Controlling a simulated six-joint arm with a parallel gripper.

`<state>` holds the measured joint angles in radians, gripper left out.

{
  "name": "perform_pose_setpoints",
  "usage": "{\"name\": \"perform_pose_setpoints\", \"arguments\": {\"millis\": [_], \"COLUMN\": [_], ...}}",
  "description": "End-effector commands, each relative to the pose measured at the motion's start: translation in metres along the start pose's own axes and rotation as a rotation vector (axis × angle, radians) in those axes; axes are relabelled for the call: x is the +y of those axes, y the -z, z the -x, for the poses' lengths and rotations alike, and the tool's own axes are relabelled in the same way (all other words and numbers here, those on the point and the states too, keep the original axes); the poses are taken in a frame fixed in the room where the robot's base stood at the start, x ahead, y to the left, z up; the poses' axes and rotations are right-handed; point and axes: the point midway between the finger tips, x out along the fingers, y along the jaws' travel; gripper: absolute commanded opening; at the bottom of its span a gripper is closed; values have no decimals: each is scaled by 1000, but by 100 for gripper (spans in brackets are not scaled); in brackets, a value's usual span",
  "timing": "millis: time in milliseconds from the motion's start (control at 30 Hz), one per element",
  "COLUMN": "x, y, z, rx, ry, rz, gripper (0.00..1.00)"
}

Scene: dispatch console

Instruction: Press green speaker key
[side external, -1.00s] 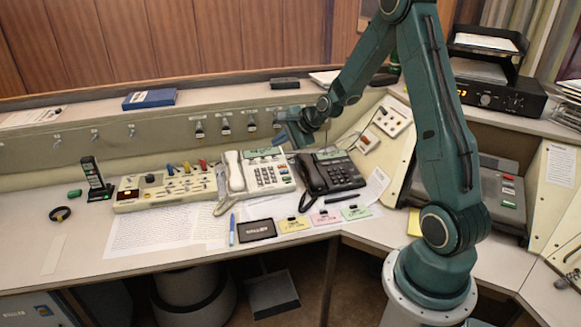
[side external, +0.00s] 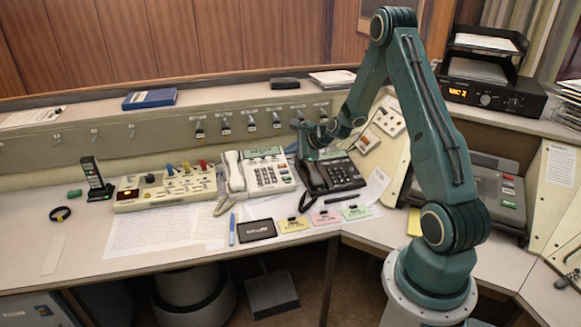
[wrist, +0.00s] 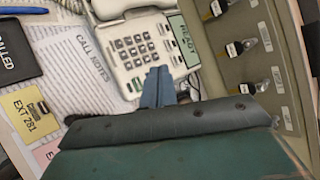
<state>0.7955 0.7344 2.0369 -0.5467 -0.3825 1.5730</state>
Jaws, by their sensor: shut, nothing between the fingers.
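A white desk phone (side external: 268,177) with a keypad and a green label strip stands mid-console; it also shows in the wrist view (wrist: 122,56), with its green READY display (wrist: 182,40). A small green key (wrist: 134,84) shows faintly on the phone's lower edge, just left of my fingertips; its marking is too small to read. My gripper (side external: 306,150) is shut and empty, tilted over the area between the white phone and the black phone (side external: 335,175). In the wrist view the blue-grey fingers (wrist: 158,84) overlap the white phone's lower right side and hide part of it.
Coloured cards, such as the yellow EXT 281 card (wrist: 30,115), lie at the front. A beige switch box (side external: 165,187) stands left.

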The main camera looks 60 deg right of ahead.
Motion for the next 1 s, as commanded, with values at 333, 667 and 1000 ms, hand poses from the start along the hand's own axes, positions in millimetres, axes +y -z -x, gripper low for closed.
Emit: {"name": "perform_pose_setpoints", "arguments": {"millis": [333,667,1000], "x": [7,23,39], "y": [6,22,39], "z": [-9,-30,-53], "rx": [1,2,2], "ry": [-3,-2,-1], "rz": [1,0,1], "gripper": [0,0,0]}}
